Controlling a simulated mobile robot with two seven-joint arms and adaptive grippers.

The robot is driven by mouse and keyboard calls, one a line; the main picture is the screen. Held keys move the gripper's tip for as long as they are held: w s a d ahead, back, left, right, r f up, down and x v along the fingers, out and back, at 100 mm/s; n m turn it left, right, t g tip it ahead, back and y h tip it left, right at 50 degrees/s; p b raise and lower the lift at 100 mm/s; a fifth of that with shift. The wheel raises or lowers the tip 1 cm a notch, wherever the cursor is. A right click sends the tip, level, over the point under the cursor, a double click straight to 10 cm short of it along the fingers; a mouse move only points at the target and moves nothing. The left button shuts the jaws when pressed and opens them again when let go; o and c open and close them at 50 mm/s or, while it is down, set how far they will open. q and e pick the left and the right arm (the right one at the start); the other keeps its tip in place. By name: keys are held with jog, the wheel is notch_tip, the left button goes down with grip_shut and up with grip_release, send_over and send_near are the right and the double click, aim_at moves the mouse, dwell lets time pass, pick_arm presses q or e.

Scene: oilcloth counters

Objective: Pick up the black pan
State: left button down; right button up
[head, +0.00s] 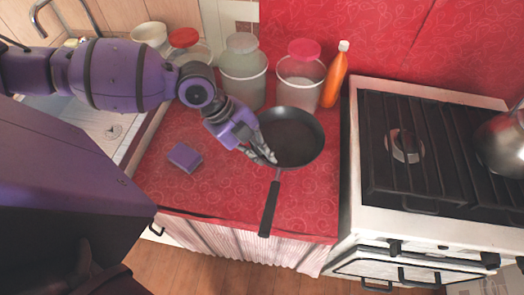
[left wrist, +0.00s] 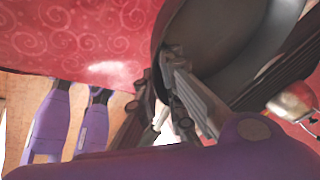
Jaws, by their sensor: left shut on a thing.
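The black pan (head: 293,137) is on the red patterned counter in the head view, with its handle (head: 269,209) pointing to the front edge. My left gripper (head: 268,158) is at the near left part of the pan's rim and is shut on it. In the left wrist view the pan (left wrist: 212,35) fills the top right, and the fingers of my left gripper (left wrist: 172,85) meet at its edge. I cannot tell whether the pan still rests on the counter. My right gripper does not show.
A purple sponge (head: 185,157) lies on the counter (head: 220,185) left of the pan. Clear containers (head: 243,75) (head: 300,78) and an orange bottle (head: 335,78) stand behind it. The stove (head: 430,160), with a metal pot (head: 503,142), is on the right. A sink (head: 105,125) is at the left.

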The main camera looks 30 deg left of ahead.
pick_arm(q)
jog(key=s+d+r, duration=0.1)
jog(key=s+r, duration=0.3)
jog(key=s, duration=0.4)
jog(key=shift+s+d, duration=0.15)
jog(key=shift+s, duration=0.25)
jog(key=shift+w+r, duration=0.1)
